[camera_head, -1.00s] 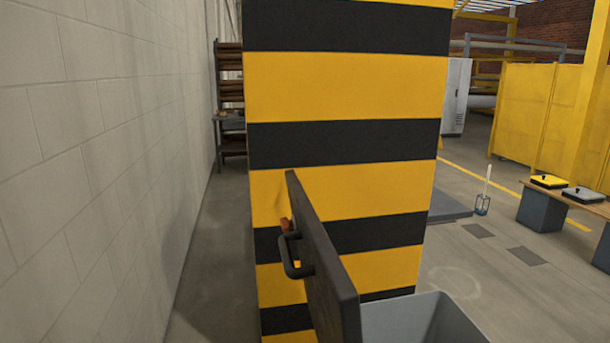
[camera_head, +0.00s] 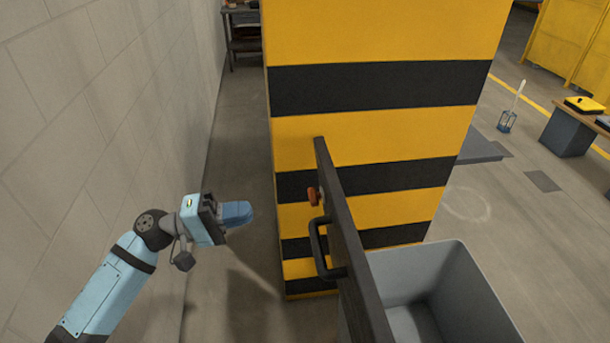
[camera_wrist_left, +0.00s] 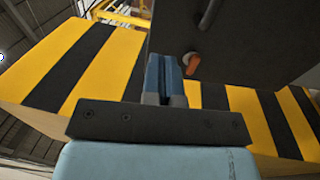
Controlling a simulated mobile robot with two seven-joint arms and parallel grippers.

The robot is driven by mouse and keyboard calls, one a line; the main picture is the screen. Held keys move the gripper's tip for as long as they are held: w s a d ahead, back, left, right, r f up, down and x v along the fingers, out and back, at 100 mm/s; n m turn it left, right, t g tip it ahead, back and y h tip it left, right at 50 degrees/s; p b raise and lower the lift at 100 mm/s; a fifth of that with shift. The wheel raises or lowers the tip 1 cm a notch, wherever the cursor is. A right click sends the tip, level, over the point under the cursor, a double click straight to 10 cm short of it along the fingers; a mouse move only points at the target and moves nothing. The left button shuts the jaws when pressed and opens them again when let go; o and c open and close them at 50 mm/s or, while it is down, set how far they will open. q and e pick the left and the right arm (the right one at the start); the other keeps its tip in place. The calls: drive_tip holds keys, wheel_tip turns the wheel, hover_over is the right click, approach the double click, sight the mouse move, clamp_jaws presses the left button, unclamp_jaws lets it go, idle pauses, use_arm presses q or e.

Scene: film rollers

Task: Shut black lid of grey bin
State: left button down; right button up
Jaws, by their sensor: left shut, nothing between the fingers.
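The grey bin (camera_head: 465,290) stands at the lower right in the head view, its top open and its inside empty where I can see it. Its black lid (camera_head: 345,230) stands upright on the bin's left side, with a black handle (camera_head: 318,248) and a small orange part (camera_head: 313,196) on its left face. My left gripper (camera_head: 240,213) is shut and empty, left of the lid and apart from it. In the left wrist view the shut fingers (camera_wrist_left: 166,78) point up toward the lid (camera_wrist_left: 250,45) and its orange part (camera_wrist_left: 192,62). My right gripper is not in view.
A yellow-and-black striped pillar (camera_head: 385,100) stands right behind the lid and bin. A pale block wall (camera_head: 110,110) runs along the left. Bare floor (camera_head: 235,150) lies between wall and pillar. A low bench (camera_head: 570,130) stands far right.

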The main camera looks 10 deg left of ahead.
use_arm(q)
drive_tip(key=p, duration=0.5)
approach(329, 195)
drive_tip(key=x, duration=0.6)
drive_tip(key=shift+s+d+r, duration=0.2)
drive_tip(key=shift+d+r, duration=0.2)
drive_tip(key=shift+d, duration=0.1)
drive_tip(key=shift+w+d, duration=0.15)
drive_tip(key=shift+d, duration=0.15)
drive_tip(key=shift+f, duration=0.1)
drive_tip(key=shift+w+d, duration=0.1)
drive_tip(key=shift+w, duration=0.05)
